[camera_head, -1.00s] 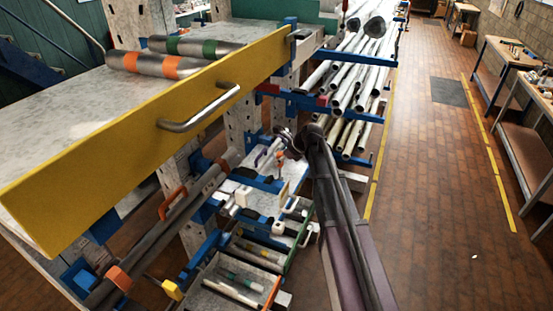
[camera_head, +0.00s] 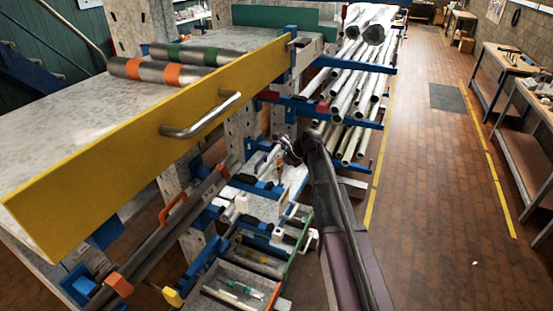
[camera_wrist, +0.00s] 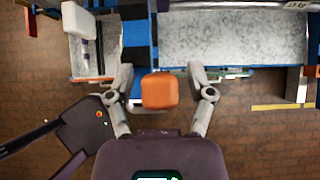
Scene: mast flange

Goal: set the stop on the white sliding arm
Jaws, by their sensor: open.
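In the wrist view an orange block-shaped piece (camera_wrist: 159,91) sits between the two fingers of my gripper (camera_wrist: 161,72). The gripper is open, with a visible gap on each side of the piece. A blue and black bar (camera_wrist: 138,35) runs away just behind it. A white block-like part (camera_wrist: 78,20) stands left of that bar; I cannot tell whether it belongs to the white sliding arm. In the head view my gripper (camera_head: 287,155) is small and partly hidden by my arm, above the lower rack arms. A small orange piece (camera_head: 280,171) shows just below it.
A yellow-fronted drawer (camera_head: 90,165) with a metal handle (camera_head: 202,116) juts out at left, above the lower rack arms. Metal tubes (camera_head: 345,85) lie on blue arms behind. Small trays (camera_head: 240,285) sit low in front. The brick floor (camera_head: 425,200) at right is clear.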

